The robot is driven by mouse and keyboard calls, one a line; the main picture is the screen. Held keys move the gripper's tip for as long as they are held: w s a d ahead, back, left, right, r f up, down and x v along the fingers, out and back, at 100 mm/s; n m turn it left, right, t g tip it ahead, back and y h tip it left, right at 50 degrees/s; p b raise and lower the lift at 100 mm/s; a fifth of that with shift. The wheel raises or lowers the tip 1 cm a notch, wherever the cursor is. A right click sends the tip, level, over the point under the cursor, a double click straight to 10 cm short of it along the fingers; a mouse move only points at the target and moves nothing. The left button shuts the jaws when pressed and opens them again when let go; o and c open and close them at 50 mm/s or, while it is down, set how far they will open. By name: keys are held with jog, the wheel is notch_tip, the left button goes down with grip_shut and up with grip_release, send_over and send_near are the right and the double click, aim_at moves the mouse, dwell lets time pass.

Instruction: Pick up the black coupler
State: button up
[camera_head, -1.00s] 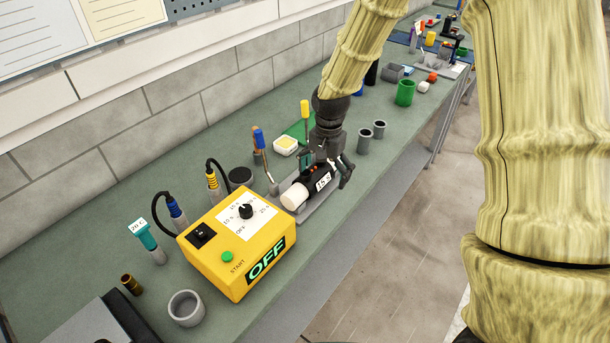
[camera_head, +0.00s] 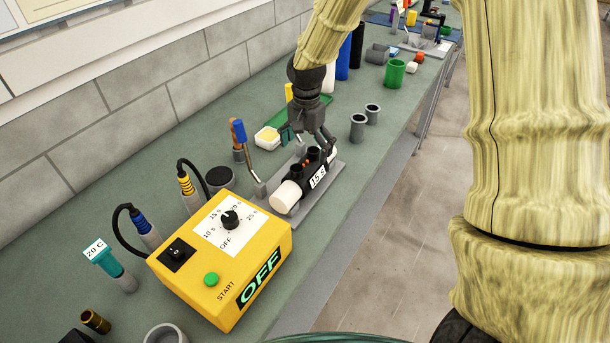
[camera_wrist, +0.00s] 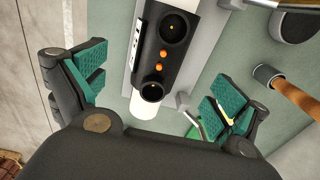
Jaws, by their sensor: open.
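The black coupler (camera_head: 307,178) has a white "15 s" label and two upright round sockets. It lies in a grey clamp fixture (camera_head: 325,194), with a white pipe (camera_head: 286,197) out of its near end and another at its far end. My gripper (camera_head: 309,137) is above the far part of the coupler, fingers spread. In the wrist view the coupler (camera_wrist: 157,60) lies between the two teal-padded fingers, with clear gaps on both sides. Neither finger touches it there. The far underside is partly hidden by my gripper in the head view.
A yellow timer box (camera_head: 222,258) reading "OFF" stands near the fixture, with cabled plugs behind it. Grey cups (camera_head: 358,127) stand to the right. The bench's front edge is close on the right.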

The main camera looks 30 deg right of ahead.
aim_at(305, 164)
jog(key=f, duration=0.2)
jog(key=f+p, duration=0.1)
jog(key=f, duration=0.1)
jog(key=shift+w+a, duration=0.2)
jog(key=shift+a, duration=0.1)
jog(key=shift+s+f+p, duration=0.2)
jog(key=shift+f+p, duration=0.4)
jog(key=shift+f, duration=0.25)
jog(key=shift+d+f+p, duration=0.15)
jog(key=shift+f+p, duration=0.8)
jog(key=shift+f, duration=1.2)
jog(key=c, duration=1.5)
jog(key=shift+c, duration=0.6)
jog(key=shift+r, duration=0.15)
